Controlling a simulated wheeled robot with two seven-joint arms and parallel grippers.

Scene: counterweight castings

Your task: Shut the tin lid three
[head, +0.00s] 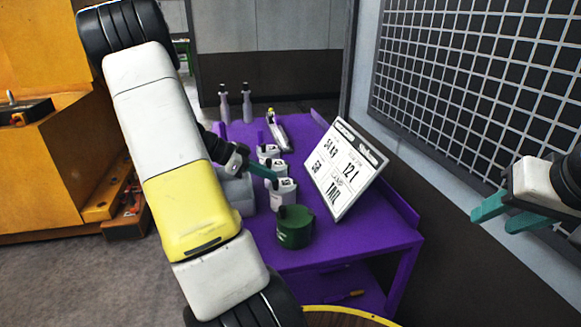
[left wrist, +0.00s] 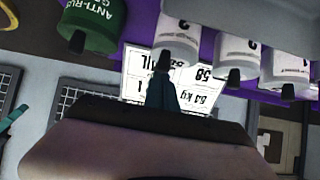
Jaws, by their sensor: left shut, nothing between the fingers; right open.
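Several white tins with dark knob-like parts stand in a row on the purple table (head: 330,247). The nearest white tin (head: 284,198) is next to the green tin (head: 294,230); in the left wrist view this white tin (left wrist: 178,28) has a label that seems to read 3. Its lid position cannot be made out clearly. My left gripper (head: 272,176) is shut and empty, its tip at the top of this tin; whether it touches is unclear. It also shows in the left wrist view (left wrist: 165,85). My right gripper (head: 490,216) is open and empty at the far right.
A white sign board (head: 345,170) stands right of the tins. Two grey bottles (head: 235,104) and a yellow-and-grey tool (head: 277,130) are behind them. A grid panel (head: 480,80) covers the right wall. An orange cabinet (head: 50,170) is at left.

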